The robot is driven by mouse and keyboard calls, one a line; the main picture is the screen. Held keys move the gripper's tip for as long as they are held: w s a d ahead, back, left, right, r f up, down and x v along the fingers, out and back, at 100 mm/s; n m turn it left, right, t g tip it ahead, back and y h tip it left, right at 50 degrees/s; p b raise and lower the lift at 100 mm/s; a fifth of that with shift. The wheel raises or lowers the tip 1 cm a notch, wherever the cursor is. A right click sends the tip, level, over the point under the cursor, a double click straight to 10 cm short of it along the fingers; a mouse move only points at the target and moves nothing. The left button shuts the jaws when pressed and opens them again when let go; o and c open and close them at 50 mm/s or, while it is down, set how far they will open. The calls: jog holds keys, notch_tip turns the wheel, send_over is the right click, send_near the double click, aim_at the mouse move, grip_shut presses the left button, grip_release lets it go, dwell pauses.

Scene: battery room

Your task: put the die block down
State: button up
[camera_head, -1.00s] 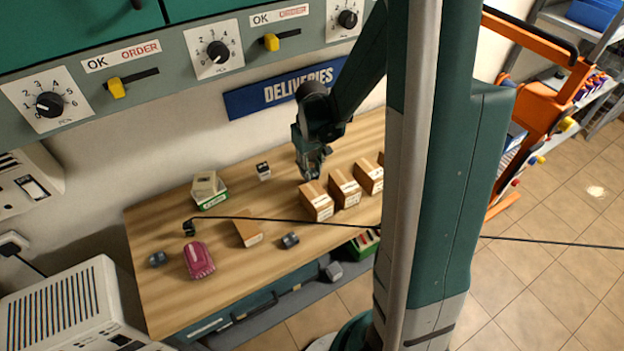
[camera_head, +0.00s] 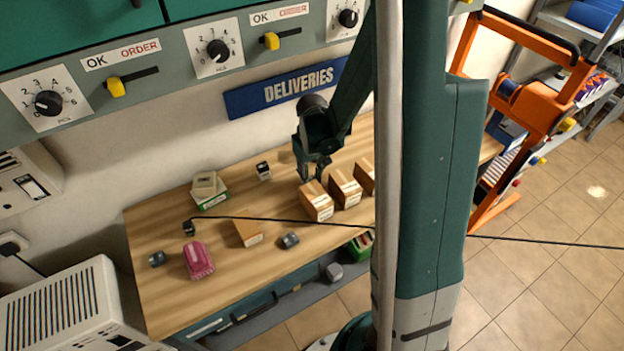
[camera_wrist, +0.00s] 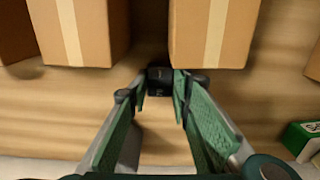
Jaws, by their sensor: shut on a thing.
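The die block (camera_wrist: 160,78) is a small dark block. In the wrist view it sits between the fingertips of my gripper (camera_wrist: 160,88), which is shut on it. In the head view my gripper (camera_head: 313,172) points down over the back of the table, behind the cardboard boxes; the block cannot be made out there. I cannot tell whether the block touches the wooden table (camera_head: 175,300).
Cardboard boxes (camera_wrist: 75,30) and (camera_wrist: 215,30) stand close beyond the block in the wrist view. A green box (camera_wrist: 300,138) is at right. On the table's left are a magenta object (camera_head: 198,260), a brown box (camera_head: 247,232) and stacked boxes (camera_head: 209,190). Bare wood lies between.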

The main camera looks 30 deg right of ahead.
jog(key=shift+f, duration=0.2)
jog(key=o, duration=1)
jog(key=shift+r, duration=0.15)
jog(key=shift+r+p, duration=0.6)
jog(key=shift+r, duration=5.4)
jog(key=shift+c, duration=0.2)
